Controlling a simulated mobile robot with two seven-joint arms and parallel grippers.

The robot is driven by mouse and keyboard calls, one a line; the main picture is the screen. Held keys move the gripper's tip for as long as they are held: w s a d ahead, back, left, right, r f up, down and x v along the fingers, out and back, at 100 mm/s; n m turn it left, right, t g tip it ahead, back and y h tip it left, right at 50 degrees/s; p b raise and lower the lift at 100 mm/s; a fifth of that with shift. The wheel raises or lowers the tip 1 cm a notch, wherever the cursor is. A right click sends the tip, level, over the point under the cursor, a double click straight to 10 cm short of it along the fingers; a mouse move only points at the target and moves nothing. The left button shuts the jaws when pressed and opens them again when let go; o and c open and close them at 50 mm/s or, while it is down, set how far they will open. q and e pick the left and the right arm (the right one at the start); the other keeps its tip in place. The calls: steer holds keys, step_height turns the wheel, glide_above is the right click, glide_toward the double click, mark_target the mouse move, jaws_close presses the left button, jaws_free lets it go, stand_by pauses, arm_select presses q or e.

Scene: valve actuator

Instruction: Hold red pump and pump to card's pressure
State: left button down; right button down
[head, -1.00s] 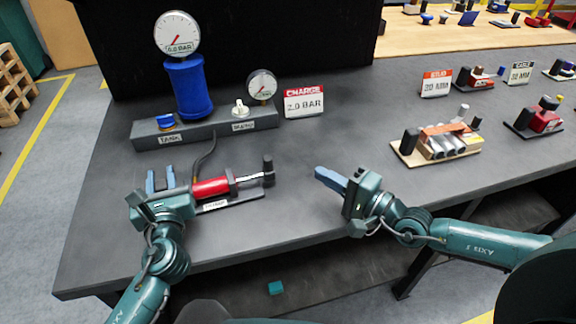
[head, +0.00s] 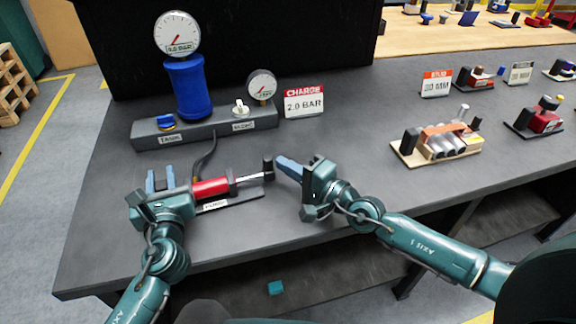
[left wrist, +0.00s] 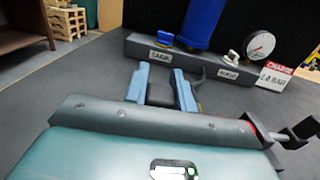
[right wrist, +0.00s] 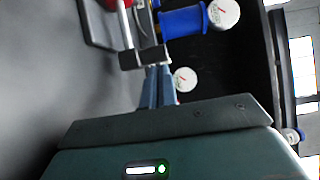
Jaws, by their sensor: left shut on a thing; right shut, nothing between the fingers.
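The red pump (head: 211,187) lies on the bench with its rod out to the right, ending in a black handle (head: 267,167). My left gripper (head: 160,178) is shut on the pump's dark left end; in the left wrist view a dark part sits between its fingers (left wrist: 160,90). My right gripper (head: 280,163) is shut and empty, its fingertips right beside the handle; contact cannot be told. In the right wrist view the handle (right wrist: 145,57) is just ahead of the fingers. The red-topped card (head: 304,102) reads CHARGE 2.0 BAR. The tank gauge (head: 177,34) is too small to read surely.
The blue tank (head: 187,90) stands on a grey block (head: 205,130) with a blue valve (head: 166,122), a white valve (head: 241,107) and a smaller gauge (head: 262,85). A hose runs from the block to the pump. Other stations (head: 440,140) are at the right.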

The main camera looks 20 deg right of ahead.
steer(key=shift+s+a, duration=0.15)
steer(key=shift+a, duration=1.35)
steer(key=shift+s+a, duration=0.1)
steer(key=shift+a, duration=1.35)
steer(key=d, duration=0.4)
steer(key=shift+s, duration=0.35)
steer(key=v, duration=1)
steer(key=shift+d, duration=0.1)
steer(key=c, duration=2.2)
jaws_free()
